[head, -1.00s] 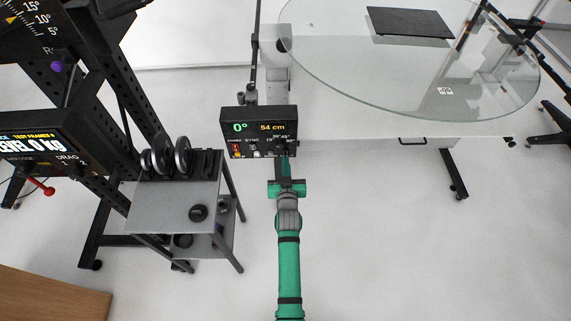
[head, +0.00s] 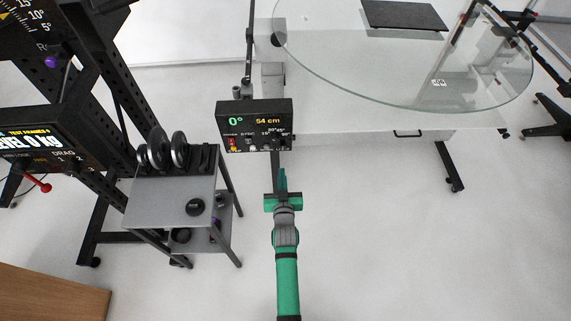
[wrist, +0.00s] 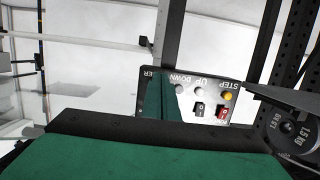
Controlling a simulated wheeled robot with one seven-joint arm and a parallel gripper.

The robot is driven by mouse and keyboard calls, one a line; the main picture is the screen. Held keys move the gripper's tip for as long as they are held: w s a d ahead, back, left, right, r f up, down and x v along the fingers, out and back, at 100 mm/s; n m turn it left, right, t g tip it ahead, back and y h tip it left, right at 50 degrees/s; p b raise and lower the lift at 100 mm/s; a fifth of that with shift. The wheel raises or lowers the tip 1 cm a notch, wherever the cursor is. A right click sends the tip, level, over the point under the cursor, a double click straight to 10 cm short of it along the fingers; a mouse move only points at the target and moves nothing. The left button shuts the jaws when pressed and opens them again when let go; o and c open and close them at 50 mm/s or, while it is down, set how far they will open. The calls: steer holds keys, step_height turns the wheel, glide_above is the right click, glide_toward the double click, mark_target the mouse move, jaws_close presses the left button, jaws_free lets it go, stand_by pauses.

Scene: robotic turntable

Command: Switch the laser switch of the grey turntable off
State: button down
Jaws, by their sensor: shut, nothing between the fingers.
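The turntable's black control box (head: 255,125) stands on a post left of the glass disc. Its display reads 0° and 54 cm. Below the display is a row of small controls, with a red switch (head: 232,141) at the left. In the wrist view the panel is upside down, showing a red rocker (wrist: 222,112), a black rocker (wrist: 199,110) and a yellow button (wrist: 228,95). I cannot tell which control is the laser switch or its state. My green gripper (head: 282,172) is shut and empty, just below the box; in the wrist view its fingers (wrist: 163,82) cover part of the panel.
A grey cart (head: 168,201) with black weight discs stands left of my arm, beside a black perforated frame (head: 100,95).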

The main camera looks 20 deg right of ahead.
steer(key=s+a+f, duration=0.1)
steer(key=s, duration=0.5)
steer(key=shift+s+a+f, duration=0.2)
steer(key=shift+a+f, duration=0.05)
steer(key=shift+a, duration=0.1)
steer(key=shift+s, duration=0.1)
steer(key=s+a+r+n+y, duration=0.1)
steer(key=s+a, duration=0.2)
steer(key=s, duration=0.3)
steer(key=s+a+r, duration=0.2)
steer(key=s+a, duration=0.2)
steer(key=s, duration=0.3)
steer(key=s+a+r+n+y, duration=0.1)
steer(key=s+a, duration=0.2)
steer(key=s, duration=0.3)
steer(key=s+a+r+y, duration=0.1)
steer(key=s+a+r, duration=0.1)
steer(key=s+r, duration=0.4)
steer(key=s+a+r+n+y, duration=0.1)
steer(key=s+a+r, duration=0.1)
steer(key=s+r, duration=0.5)
steer(key=shift+s+a, duration=0.25)
steer(key=shift+s, duration=0.45)
